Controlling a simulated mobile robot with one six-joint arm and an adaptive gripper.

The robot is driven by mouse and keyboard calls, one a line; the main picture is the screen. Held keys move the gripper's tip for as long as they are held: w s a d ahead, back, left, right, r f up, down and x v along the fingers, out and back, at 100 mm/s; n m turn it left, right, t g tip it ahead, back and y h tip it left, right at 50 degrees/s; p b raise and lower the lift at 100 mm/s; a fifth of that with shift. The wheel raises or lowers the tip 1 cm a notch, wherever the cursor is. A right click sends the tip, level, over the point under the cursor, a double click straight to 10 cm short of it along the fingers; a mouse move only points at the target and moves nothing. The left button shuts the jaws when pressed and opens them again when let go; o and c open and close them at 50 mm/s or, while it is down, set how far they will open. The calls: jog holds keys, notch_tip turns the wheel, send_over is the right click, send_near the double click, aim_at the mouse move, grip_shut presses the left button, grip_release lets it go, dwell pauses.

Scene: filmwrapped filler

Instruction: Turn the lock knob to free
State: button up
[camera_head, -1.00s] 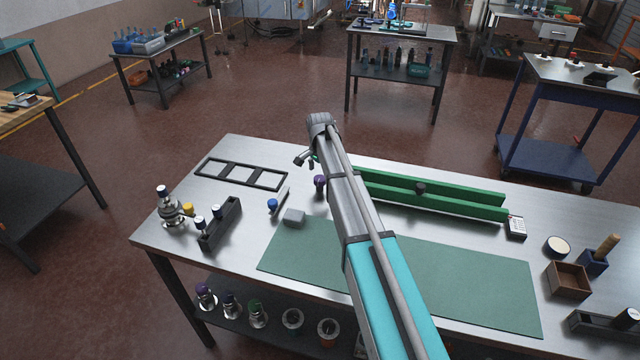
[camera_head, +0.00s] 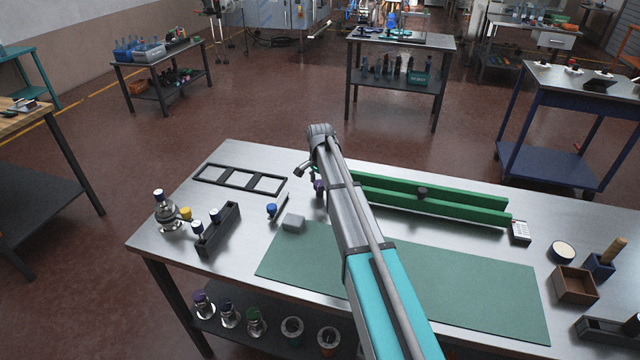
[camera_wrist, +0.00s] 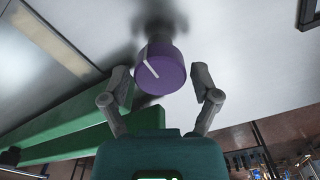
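A purple knob (camera_wrist: 160,71) with a white line across its face fills the upper middle of the wrist view, on a short dark mount against a pale metal surface. It also shows in the head view (camera_head: 319,186), partly hidden beside my arm. My gripper (camera_wrist: 160,78) is open, one finger on each side of the knob, with a small gap showing on both sides. In the head view my gripper (camera_head: 309,172) is small and partly hidden by my wrist. The white line runs at a slant in the wrist view.
A green mat (camera_head: 480,285) covers the bench's front.

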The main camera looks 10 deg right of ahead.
jog(key=c, duration=0.7)
jog(key=n, duration=1.3)
jog(key=shift+a+n, duration=0.1)
jog(key=shift+n, duration=2.4)
